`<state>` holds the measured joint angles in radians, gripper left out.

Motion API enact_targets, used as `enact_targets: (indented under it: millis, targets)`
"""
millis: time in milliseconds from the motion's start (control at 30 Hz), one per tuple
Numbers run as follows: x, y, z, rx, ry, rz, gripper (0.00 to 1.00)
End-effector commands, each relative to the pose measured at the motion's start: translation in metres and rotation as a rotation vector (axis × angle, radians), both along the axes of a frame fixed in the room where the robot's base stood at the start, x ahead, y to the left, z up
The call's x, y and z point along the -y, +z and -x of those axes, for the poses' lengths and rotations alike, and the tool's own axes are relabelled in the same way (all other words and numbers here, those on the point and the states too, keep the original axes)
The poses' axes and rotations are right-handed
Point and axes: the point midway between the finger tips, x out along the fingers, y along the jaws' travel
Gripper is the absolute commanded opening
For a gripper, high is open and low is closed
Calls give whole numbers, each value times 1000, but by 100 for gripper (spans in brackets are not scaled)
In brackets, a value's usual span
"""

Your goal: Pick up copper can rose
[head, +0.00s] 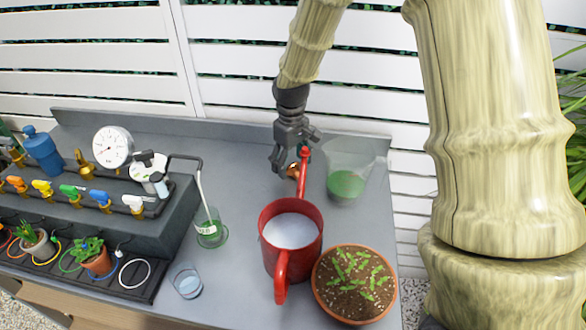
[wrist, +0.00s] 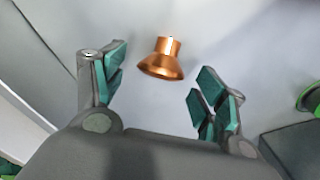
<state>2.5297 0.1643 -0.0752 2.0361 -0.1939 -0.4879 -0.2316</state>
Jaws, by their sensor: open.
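The copper can rose (wrist: 163,58) is a small flared copper piece lying on the grey bench, seen in the wrist view just beyond and between my fingertips. In the head view the rose (head: 293,171) shows partly, beside my fingers and the red can's spout. My gripper (wrist: 158,90) is open and empty, its teal-padded fingers apart on either side of the rose's line. In the head view my gripper (head: 290,160) hangs over the back of the bench, partly hiding the rose. I cannot tell the exact height of the fingers above the bench.
A red watering can (head: 268,245) with pale liquid stands just in front, its spout close to my gripper. A clear container with green contents (head: 346,184) is to the right. A potted seedling tray (head: 353,285), a glass (head: 187,283) and a valve manifold (head: 100,200) stand nearby.

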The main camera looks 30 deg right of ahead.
Motion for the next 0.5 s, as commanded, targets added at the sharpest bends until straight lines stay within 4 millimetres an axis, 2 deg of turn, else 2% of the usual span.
enact_targets:
  millis: [167, 400, 433, 500]
  targets:
    - [0, -18, 1, -1, 0, 0, 72]
    - [0, -20, 0, 0, 0, 0, 72]
    - [0, -20, 0, 0, 0, 0, 70]
    - [0, -20, 0, 0, 0, 0, 57]
